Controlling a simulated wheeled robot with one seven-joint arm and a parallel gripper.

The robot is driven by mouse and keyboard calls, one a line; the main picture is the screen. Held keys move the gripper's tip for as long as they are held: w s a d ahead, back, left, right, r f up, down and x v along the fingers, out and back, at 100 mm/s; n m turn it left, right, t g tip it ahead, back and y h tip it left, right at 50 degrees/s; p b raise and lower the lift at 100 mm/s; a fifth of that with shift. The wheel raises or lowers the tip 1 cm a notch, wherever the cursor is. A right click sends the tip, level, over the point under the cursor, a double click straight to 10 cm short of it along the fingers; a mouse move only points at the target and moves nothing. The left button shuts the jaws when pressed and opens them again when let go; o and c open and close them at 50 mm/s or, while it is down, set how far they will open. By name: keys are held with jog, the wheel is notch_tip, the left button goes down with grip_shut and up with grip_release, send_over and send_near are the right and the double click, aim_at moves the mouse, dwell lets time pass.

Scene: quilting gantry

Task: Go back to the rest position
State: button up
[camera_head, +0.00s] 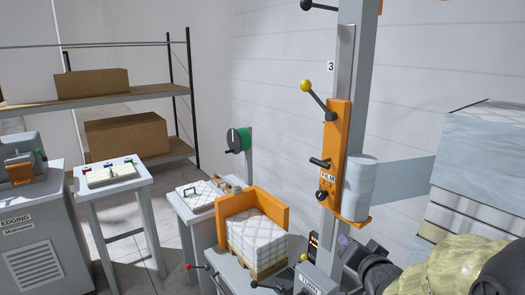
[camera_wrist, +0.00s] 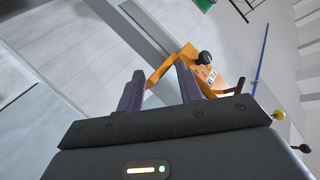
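My gripper (camera_head: 352,246) is low at the right in the head view, beside the base of the orange film carriage (camera_head: 335,150) and below the film roll (camera_head: 359,188). In the wrist view my gripper (camera_wrist: 160,70) shows two dark purple fingers standing apart with nothing held between them. The orange carriage (camera_wrist: 204,72) shows behind and to the right of the fingers, with a black knob on it. Whether the fingers touch anything near the column is not clear. The gripper body partly hides the machine's lower part in the head view.
A wrapped stack on a pallet (camera_head: 258,236) stands by an orange corner guard (camera_head: 272,206). A large wrapped load (camera_head: 485,150) is at the right. A lever with a yellow knob (camera_head: 306,86) sticks out from the carriage. Shelving (camera_head: 125,93) and side tables stand left.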

jog(key=s+a+f+n+g, duration=0.3)
jog(key=s+f+g, duration=0.3)
jog(key=s+f, duration=0.1)
jog(key=s+a+f+n+g, duration=0.3)
jog(key=s+f+g, duration=0.2)
jog(key=s+f, duration=0.2)
jog(key=shift+s+f+n+g+h, duration=0.25)
jog(key=shift+s+n+g+h, duration=0.05)
jog(key=shift+s+n+g, duration=0.1)
jog(key=shift+a, duration=0.1)
dwell(1.2)
